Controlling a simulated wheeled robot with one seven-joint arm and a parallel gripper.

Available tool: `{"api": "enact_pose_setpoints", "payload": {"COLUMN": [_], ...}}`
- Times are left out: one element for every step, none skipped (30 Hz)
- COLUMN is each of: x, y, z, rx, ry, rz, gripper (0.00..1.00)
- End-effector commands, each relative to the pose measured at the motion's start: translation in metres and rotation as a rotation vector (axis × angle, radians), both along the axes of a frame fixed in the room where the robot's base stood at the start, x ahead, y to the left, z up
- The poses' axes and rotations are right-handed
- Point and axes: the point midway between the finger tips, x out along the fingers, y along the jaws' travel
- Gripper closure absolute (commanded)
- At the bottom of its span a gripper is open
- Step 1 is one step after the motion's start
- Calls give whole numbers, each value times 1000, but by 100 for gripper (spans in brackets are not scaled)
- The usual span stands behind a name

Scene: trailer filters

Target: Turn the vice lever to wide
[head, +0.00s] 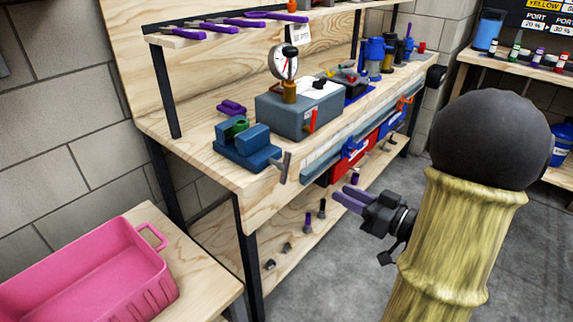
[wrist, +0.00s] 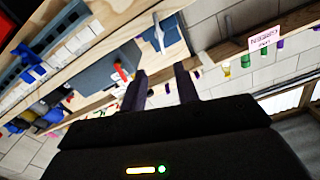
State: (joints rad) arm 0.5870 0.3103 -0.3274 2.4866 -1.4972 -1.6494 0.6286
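The blue vice (head: 243,150) sits at the near front corner of the wooden workbench. A green part (head: 241,125) shows between its jaws. Its grey lever (head: 284,167) sticks out past the bench's front edge and stands tilted. My gripper (head: 344,195) has purple fingers and is in front of the bench, to the right of the lever and a little lower in the head view, apart from it. In the wrist view, the vice (wrist: 174,35) and its lever (wrist: 157,33) are beyond the fingertips (wrist: 160,80). The fingers are apart with nothing between them.
A grey box with a gauge (head: 300,112) and a red lever (head: 310,121) stands right of the vice. Blue and red bins (head: 350,165) hang under the bench front. A pink crate (head: 85,270) is on a lower table at left. Grey floor (head: 330,285) is open in front.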

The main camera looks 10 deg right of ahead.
Motion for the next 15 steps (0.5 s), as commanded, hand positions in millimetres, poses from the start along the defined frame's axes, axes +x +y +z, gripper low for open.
{"api": "enact_pose_setpoints", "payload": {"x": [0,0,0,0,1,2,3,4,6,8,11,15,19,22,28], "y": [0,0,0,0,1,1,2,3,5,7,9,12,14,17,22], "z": [0,0,0,0,0,0,0,0,0,-1,-1,-1,-1,-1,-1], "rx": [-1,-1,-1,-2,-2,-2,-2,-3,-3,-3,-3,-4,-4,-4,-4], "ry": [-1,-1,0,-1,-1,-1,-1,-1,-1,-1,-2,-1,-3,-3,-3], "rz": [0,0,-1,0,0,0,0,1,2,2,2,3,3,4,4], "gripper": [69,69,69,69,69,69,69,69,69,69,69,69,69,69,69]}}
